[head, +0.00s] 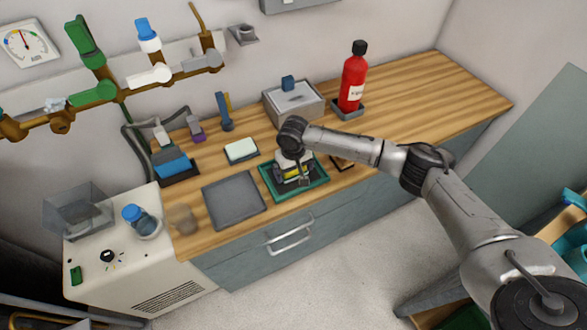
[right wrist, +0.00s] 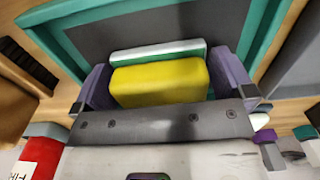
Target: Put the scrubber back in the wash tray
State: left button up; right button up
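The wash tray (head: 318,186) is a green-rimmed, grey-floored tray on the wooden counter; its rim also shows in the right wrist view (right wrist: 62,50). My right gripper (head: 293,178) points down over it. The scrubber (right wrist: 160,82), a yellow block with a green and white layer, sits between the purple fingers of this gripper (right wrist: 165,85), which appear to touch both its ends. The scrubber is within the tray's outline; I cannot tell whether it touches the floor. In the head view the gripper hides most of it. My left gripper is not in view.
A grey mat (head: 234,200) lies left of the tray, and a white block (head: 241,150) behind it. A lidded grey box (head: 293,102) and a red bottle (head: 353,77) stand at the back. The counter's right part is clear.

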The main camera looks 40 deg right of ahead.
jog(key=shift+r, duration=0.25)
notch_tip(320, 180, up, 11)
jog(key=shift+f+p, duration=0.2)
jog(key=shift+p, duration=0.75)
jog(key=shift+r, duration=0.65)
dwell(0.5)
dwell(0.5)
